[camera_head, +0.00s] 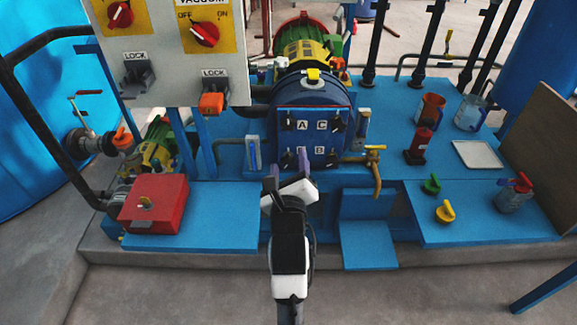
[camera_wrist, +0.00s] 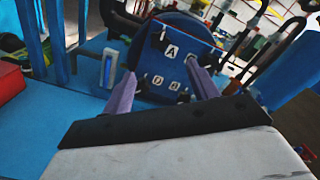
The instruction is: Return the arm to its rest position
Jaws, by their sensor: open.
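My gripper (camera_head: 303,160) is in front of the blue autoclave door (camera_head: 313,138), which has black clamps and labels such as A, C and B. In the wrist view my gripper (camera_wrist: 158,80) shows two purple fingers spread apart, with nothing between them. The same door (camera_wrist: 165,65) stands beyond the fingers. The fingers overlap the lower part of the door in the head view, and I cannot tell whether they touch it. My arm reaches up from the bottom middle of the head view.
A control panel (camera_head: 165,60) with red switches hangs at upper left. A red box (camera_head: 154,203) sits on the left of the blue platform. A brass tap (camera_head: 375,170) is right of the door. Jars, yellow (camera_head: 445,212) and green knobs stand at right. The front floor (camera_head: 180,295) is clear.

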